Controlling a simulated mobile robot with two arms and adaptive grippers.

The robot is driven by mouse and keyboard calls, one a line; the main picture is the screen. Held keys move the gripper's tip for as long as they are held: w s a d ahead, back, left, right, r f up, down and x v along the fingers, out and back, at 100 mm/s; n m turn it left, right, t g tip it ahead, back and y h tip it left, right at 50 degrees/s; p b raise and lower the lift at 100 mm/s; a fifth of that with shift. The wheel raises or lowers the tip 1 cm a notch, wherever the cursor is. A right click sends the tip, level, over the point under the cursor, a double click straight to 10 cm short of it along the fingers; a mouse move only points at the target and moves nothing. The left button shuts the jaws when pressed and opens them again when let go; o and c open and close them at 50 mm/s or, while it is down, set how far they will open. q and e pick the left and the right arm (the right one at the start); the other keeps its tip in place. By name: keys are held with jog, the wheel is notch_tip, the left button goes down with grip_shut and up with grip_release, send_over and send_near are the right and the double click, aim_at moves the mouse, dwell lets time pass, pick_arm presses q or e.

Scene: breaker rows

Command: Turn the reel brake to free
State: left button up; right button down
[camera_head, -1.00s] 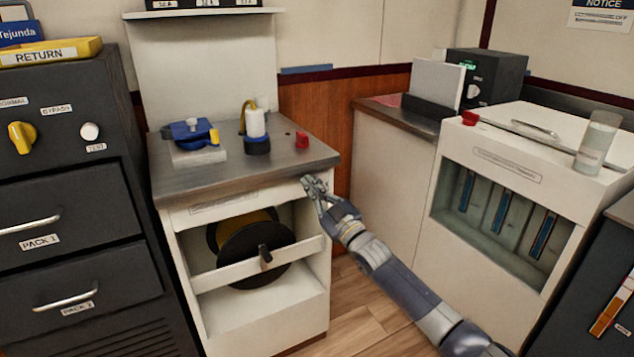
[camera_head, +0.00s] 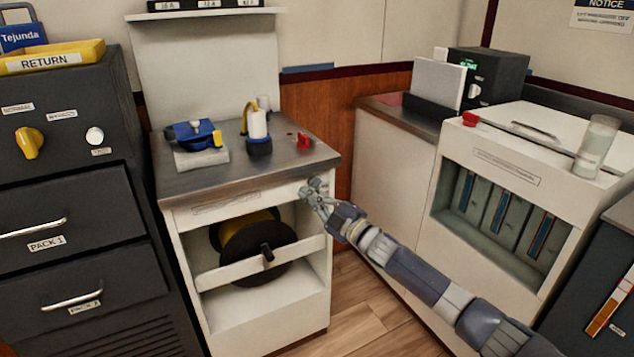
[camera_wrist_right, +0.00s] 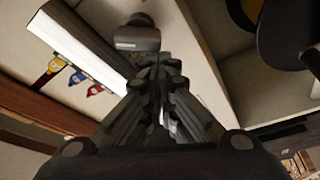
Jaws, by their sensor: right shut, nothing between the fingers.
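The reel (camera_head: 257,252), a dark disc with a yellow drum behind it, sits in the open bay of a white cabinet (camera_head: 190,224). My right gripper (camera_head: 309,196) is shut and empty at the cabinet's upper right front corner, below the metal top. In the right wrist view, a dark rounded knob-like part (camera_wrist_right: 138,34) with a pale label shows just beyond the shut fingers (camera_wrist_right: 158,68). I cannot tell whether they touch or which part is the reel brake. My left gripper is out of view.
The metal top (camera_head: 235,178) carries a blue clamp-like device (camera_head: 192,132), a white bottle (camera_head: 257,124) and a small red part (camera_head: 304,141). Dark drawers (camera_head: 70,240) stand at left and a white cabinet (camera_head: 510,168) at right. Floor (camera_head: 345,300) shows between the cabinets.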

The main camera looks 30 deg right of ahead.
pick_arm(q)
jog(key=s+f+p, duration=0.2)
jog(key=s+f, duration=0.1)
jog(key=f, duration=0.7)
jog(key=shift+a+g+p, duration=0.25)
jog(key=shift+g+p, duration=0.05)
jog(key=shift+p, duration=0.1)
pick_arm(e)
jog(key=shift+d+f+n+g, duration=0.1)
jog(key=shift+f+n+g, duration=0.2)
jog(key=shift+n, duration=0.75)
jog(key=shift+d+f+n+g, duration=0.1)
jog(key=shift+f+n+g, duration=0.2)
jog(key=shift+n, duration=0.7)
jog(key=shift+d+f+n+g, duration=0.15)
jog(key=shift+n+g, duration=0.25)
jog(key=shift+n, duration=0.65)
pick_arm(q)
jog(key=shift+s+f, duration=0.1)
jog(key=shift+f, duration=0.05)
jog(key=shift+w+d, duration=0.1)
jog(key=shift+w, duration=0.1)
pick_arm(e)
jog(key=shift+f, duration=0.1)
